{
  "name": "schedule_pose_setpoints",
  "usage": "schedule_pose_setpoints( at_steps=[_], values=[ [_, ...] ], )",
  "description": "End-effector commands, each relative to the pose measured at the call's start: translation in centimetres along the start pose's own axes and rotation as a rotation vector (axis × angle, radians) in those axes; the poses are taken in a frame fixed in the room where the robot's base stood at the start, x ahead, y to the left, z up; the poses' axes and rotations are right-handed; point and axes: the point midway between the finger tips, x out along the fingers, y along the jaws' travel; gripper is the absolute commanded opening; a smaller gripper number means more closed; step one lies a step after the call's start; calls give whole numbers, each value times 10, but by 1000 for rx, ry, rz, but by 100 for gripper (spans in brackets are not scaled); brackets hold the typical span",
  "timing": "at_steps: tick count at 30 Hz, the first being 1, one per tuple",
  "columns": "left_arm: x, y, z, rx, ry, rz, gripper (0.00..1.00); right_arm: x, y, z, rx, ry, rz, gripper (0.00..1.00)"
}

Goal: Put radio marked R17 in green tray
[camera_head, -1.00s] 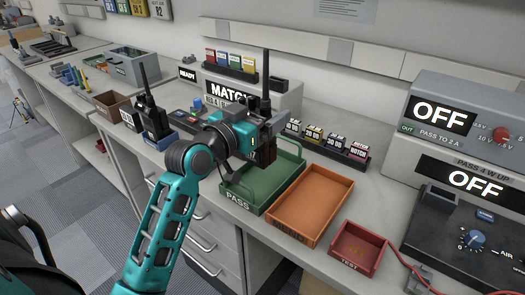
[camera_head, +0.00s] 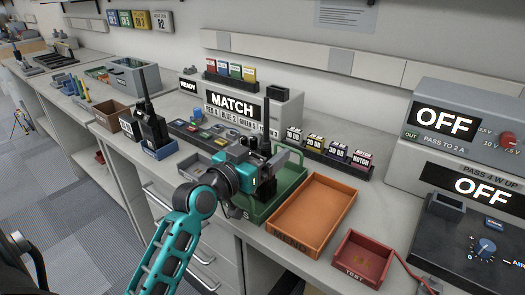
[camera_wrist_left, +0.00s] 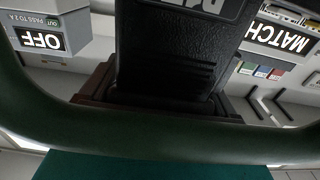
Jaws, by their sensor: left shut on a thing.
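My left gripper (camera_head: 264,166) is shut on a black radio (camera_wrist_left: 165,52). A dark green rail (camera_wrist_left: 150,143) crosses the wrist view close up. My right gripper is not in view.
An orange tray (camera_head: 343,228) and a small red TEST tray (camera_head: 382,268) stand to the right. Another black radio (camera_head: 151,126) stands upright in a blue holder at left. A MATCH box (camera_head: 277,102) and a row of labelled blocks (camera_head: 330,153) stand behind.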

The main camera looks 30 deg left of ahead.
Motion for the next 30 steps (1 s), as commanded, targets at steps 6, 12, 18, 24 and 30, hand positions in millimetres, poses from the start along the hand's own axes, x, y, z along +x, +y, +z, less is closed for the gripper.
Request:
schedule_pose_setpoints(
  at_steps=[6,12,18,24,30],
  values=[
    [0,0,2,0,-1,0,100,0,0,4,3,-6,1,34],
    [0,0,-2,0,0,0,100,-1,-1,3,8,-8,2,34],
    [-19,-1,-1,3,-4,-1,100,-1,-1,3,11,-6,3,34],
    [-54,0,0,4,-6,0,100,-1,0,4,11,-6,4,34],
    [-86,0,0,3,-5,0,100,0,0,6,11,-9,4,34]
  ],
)
